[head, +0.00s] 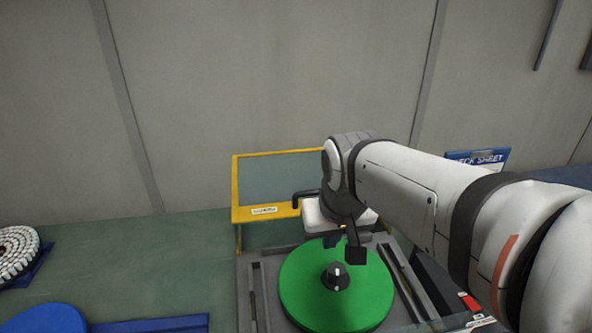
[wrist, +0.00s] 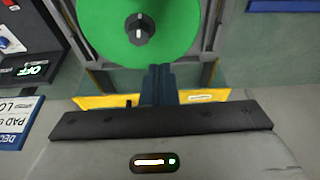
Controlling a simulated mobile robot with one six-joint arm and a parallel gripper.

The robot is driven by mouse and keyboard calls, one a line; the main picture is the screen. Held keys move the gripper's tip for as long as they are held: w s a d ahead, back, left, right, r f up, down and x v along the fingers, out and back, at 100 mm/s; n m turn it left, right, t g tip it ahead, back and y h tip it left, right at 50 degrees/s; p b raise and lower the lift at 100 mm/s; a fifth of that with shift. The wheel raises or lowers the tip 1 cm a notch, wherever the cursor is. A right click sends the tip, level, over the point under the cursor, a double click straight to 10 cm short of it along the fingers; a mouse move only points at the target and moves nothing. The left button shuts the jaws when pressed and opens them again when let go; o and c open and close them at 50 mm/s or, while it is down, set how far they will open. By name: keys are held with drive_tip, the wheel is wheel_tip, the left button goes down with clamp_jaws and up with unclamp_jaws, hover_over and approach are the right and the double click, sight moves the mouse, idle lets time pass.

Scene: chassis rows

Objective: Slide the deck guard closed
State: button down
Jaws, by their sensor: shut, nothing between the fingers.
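The deck guard (head: 236,190) is a yellow frame with a clear grey panel. It stands at the back of the deck, behind the green disc (head: 318,300), which is uncovered. A dark bar handle (head: 304,196) shows on its front, partly hidden by my arm. In the wrist view the guard's yellow front edge (wrist: 100,102) runs behind my fingers. My gripper (head: 333,241) is shut and empty, fingertips pointing down near the guard's front edge and the back of the disc. The wrist view shows the two fingers (wrist: 159,72) together; whether they touch the guard I cannot tell.
Grey rails flank the disc, one at the left (head: 259,295). A dark knob (head: 336,276) stands at the disc's middle. A panel with a lit OFF display (wrist: 32,70) and a blue sign (wrist: 18,122) lie beside the deck. A blue pad (head: 45,318) is at the front left.

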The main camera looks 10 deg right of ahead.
drive_tip(key=w+d+b, duration=0.2)
drive_tip(key=w, duration=2.7)
drive_tip(key=x, duration=0.3)
drive_tip(key=p+x, duration=0.1)
drive_tip(key=x, duration=0.2)
drive_tip(key=p+x, duration=0.1)
drive_tip(key=x, duration=0.3)
drive_tip(key=shift+s+a, duration=0.15)
drive_tip(key=shift+a, duration=0.1)
drive_tip(key=s, duration=0.1)
drive_tip(key=s+r+p, duration=0.1)
drive_tip(key=s, duration=0.1)
drive_tip(key=shift+s+r, duration=0.1)
drive_tip(key=shift+s, duration=0.35)
drive_tip(key=shift+s, duration=0.1)
